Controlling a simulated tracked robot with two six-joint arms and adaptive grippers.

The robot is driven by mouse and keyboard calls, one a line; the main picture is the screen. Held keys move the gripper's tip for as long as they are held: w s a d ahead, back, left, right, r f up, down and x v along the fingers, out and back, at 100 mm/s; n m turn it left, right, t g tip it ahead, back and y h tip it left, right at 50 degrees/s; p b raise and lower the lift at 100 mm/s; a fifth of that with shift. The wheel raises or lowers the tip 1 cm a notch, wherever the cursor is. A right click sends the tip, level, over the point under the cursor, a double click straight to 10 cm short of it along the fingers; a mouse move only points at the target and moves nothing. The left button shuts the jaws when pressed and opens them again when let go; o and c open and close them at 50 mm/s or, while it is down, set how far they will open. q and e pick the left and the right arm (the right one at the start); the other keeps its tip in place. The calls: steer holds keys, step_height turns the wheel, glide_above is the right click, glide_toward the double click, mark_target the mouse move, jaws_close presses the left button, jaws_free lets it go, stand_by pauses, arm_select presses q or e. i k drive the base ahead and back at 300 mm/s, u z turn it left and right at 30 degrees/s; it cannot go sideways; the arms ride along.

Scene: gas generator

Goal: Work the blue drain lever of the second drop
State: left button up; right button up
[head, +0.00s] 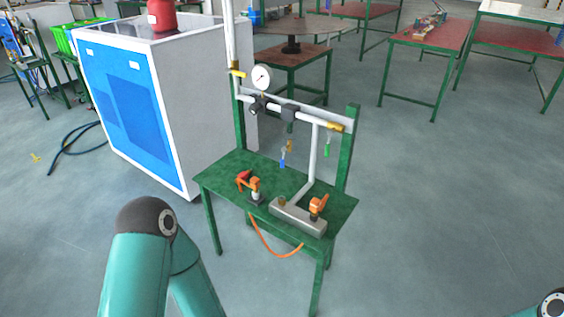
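A small blue lever (282,162) hangs down below the horizontal grey pipe (305,115) on the green stand (349,150). A brass-coloured fitting (290,145) is just above it. A similar green lever (327,151) hangs further right, near the white down pipe (313,150). I cannot tell from this distance how far the blue lever is turned. My teal arm links show at the bottom left and in the bottom right corner. Neither gripper is in view, and nothing of mine touches the levers.
The green bench (215,182) carries orange-handled fittings (318,205) and a grey block (290,215). An orange hose (270,252) hangs off its front. A round gauge (261,77) sits above the pipe. A blue-white cabinet (130,100) stands left. Floor (450,210) is clear at right.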

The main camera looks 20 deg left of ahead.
mark_target(282, 160)
steer(key=z, duration=0.1)
steer(key=i, duration=1)
steer(key=u, duration=0.1)
